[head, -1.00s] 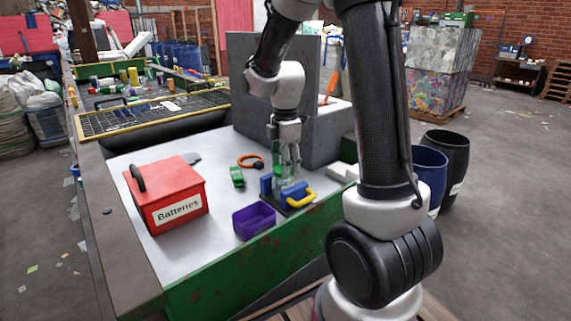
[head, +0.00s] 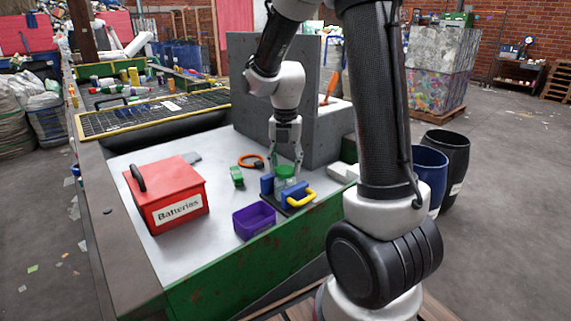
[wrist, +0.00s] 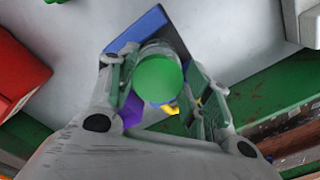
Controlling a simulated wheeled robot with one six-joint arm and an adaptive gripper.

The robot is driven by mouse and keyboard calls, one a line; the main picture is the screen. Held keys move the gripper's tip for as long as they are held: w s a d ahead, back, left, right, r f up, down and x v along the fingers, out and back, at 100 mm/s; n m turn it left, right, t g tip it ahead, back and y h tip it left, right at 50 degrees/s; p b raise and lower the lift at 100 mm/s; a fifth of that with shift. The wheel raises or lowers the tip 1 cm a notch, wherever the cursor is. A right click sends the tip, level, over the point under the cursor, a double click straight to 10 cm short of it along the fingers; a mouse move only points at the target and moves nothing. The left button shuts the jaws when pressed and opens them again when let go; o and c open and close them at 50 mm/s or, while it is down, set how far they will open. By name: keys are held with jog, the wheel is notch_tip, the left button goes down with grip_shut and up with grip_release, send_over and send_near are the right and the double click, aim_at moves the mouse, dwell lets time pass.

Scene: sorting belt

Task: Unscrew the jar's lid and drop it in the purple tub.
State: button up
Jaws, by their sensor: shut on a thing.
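The jar (head: 284,184) is clear and stands upright in a clamp (head: 267,185) with blue jaws and a yellow handle. Its round green lid (head: 286,171) is at the jar's top; I cannot tell how loose it is. My gripper (head: 286,167) points down and is shut on the lid, with a finger on either side. In the wrist view the lid (wrist: 158,79) lies between the fingers, with clear jar wall just past it. The purple tub (head: 254,220) stands in front and left of the clamp, with no lid visible in it.
A red batteries box (head: 170,195) stands at the left of the white table. A green item (head: 237,176) and an orange ring (head: 250,161) lie left of the clamp. A grey wall block (head: 325,100) rises close behind my gripper.

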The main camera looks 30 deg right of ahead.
aim_at(286, 168)
jog(key=shift+s+f+n, duration=0.1)
jog(key=shift+s+n, duration=0.05)
jog(key=shift+n, duration=0.15)
jog(key=n, duration=0.4)
jog(key=shift+n, duration=0.3)
jog(key=o, duration=1)
jog(key=shift+o, duration=0.2)
jog(key=shift+r, duration=0.2)
jog(key=shift+r, duration=2.4)
